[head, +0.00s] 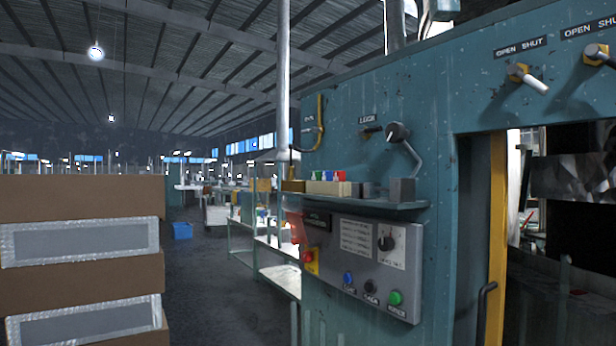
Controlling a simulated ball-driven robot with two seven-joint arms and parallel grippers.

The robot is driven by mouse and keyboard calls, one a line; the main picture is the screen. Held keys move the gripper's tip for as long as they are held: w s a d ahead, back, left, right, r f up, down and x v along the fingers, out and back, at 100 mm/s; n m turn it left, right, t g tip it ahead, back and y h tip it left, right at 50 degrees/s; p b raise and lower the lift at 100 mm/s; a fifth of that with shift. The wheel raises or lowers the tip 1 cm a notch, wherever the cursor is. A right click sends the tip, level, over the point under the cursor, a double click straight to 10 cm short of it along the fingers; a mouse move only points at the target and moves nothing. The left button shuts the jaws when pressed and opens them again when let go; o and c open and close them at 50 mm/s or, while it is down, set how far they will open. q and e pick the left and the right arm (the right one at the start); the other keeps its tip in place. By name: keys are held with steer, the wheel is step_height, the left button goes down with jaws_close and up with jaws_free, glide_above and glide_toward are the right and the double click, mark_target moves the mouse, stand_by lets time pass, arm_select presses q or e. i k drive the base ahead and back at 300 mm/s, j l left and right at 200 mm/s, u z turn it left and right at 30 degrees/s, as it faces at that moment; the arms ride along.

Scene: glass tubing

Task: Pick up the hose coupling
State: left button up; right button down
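I cannot make out a hose coupling for certain. Small items stand on a narrow shelf (365,202) on the front of a teal machine (455,85): a tan block (328,188) with small red, green and blue pieces on top, and a dark grey block (402,190) to its right. They are too small to identify as a coupling. Neither of my grippers is in view.
Stacked brown cartons (80,197) fill the left foreground. A control panel (365,262) with coloured buttons sits under the shelf. A door handle (484,312) sticks out beside a yellow edge at right. A blue bin (182,231) stands on the open aisle floor (205,290).

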mark_target(290, 168)
steer(key=i+j+z, duration=0.15)
steer(key=i+z, duration=0.3)
steer(key=i+j+z, duration=0.2)
steer(key=z, duration=0.25)
